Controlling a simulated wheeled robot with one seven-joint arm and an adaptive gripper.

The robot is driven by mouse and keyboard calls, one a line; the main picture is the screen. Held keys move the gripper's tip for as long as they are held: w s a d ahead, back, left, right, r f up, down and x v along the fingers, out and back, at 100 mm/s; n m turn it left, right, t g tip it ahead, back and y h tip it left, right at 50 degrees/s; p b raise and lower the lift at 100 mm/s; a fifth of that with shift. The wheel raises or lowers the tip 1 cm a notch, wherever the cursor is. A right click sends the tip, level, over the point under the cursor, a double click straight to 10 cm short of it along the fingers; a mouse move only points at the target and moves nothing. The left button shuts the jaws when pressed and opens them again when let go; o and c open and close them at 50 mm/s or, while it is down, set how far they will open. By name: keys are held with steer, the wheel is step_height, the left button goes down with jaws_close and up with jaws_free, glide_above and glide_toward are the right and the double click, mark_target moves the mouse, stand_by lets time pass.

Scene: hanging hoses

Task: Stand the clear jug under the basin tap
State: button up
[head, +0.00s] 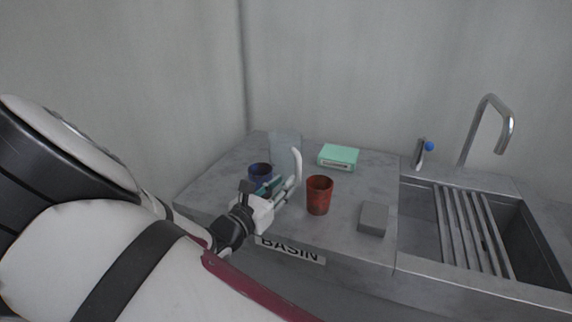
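The clear jug (284,143) stands upright toward the back left of the grey counter, with its pale curved handle (297,161) on the right. My gripper (284,184) reaches in from the lower left, with its fingertips close to the lower end of the handle. I cannot tell whether the fingers touch the handle or are closed on it. The jug's lower part is partly hidden by the blue cup and the gripper. The basin tap (488,112) is a tall bent metal spout at the right, above the sunken basin (536,245).
A dark blue cup (260,171) stands just left of the fingers. A red cup (319,195) stands to their right. A mint box (338,157) and a grey block (373,219) lie on the counter (380,185). Slats (472,232) span the basin. A blue-topped lever (421,153) stands behind.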

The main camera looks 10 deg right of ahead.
mark_target(297, 169)
steer(key=x, duration=0.3)
steer(key=shift+r+b+x, duration=0.2)
steer(key=shift+b+x, duration=0.05)
steer(key=shift+x, duration=1.1)
steer(key=shift+r+b+x, duration=0.15)
steer(key=shift+b+x, duration=0.05)
steer(key=shift+x, duration=1.15)
steer(key=shift+s, duration=0.1)
jaws_close()
